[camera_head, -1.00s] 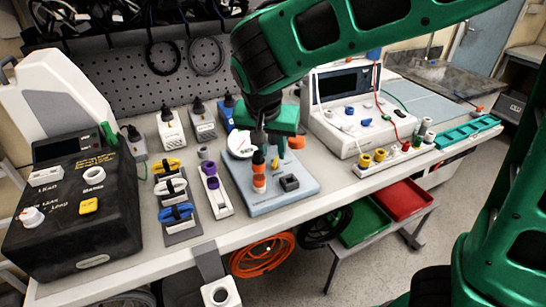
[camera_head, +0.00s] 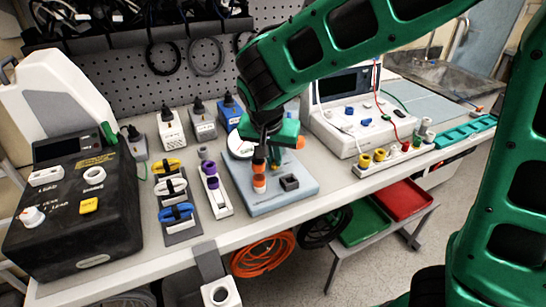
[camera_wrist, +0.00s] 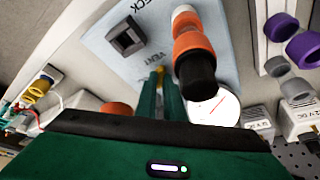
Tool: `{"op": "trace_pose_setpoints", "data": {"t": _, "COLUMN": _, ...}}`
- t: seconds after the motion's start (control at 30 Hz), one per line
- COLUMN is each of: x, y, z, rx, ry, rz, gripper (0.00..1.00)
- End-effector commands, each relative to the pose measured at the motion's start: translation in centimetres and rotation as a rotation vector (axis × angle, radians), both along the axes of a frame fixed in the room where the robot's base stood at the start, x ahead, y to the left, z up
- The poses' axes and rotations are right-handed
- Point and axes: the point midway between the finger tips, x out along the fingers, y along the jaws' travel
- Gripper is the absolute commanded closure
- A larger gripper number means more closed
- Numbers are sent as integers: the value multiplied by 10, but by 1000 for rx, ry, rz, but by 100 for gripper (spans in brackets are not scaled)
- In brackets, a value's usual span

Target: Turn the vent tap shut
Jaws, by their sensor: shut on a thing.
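The vent tap's small yellow handle (camera_wrist: 160,71) shows in the wrist view beside the printed word VENT on the pale blue board (camera_wrist: 97,40). My gripper (camera_wrist: 160,82) has its two green fingers close together, with their tips shut on this handle. In the head view my gripper (camera_head: 274,164) reaches down over the board (camera_head: 245,190), and the tap is mostly hidden behind it. An orange fitting with a black top (camera_wrist: 194,58) stands right beside the fingers. The tap's body and exact angle are hard to see.
A white dial gauge (camera_wrist: 214,108) and a dark square block (camera_head: 289,183) are on the board close by. A white instrument (camera_head: 345,120) stands to the right. The board's front right corner is clear.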

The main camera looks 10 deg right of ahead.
Motion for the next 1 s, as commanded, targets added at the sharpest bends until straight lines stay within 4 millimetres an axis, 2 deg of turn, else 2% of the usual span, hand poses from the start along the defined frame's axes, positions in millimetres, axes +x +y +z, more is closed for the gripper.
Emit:
{"op": "trace_pose_setpoints", "data": {"t": 0.37, "x": 1, "y": 2, "z": -1, "rx": -1, "ry": 0, "rz": -72, "gripper": 100}}
{"op": "trace_pose_setpoints", "data": {"t": 1.0, "x": 5, "y": 7, "z": -2, "rx": 0, "ry": 1, "rz": -599, "gripper": 100}}
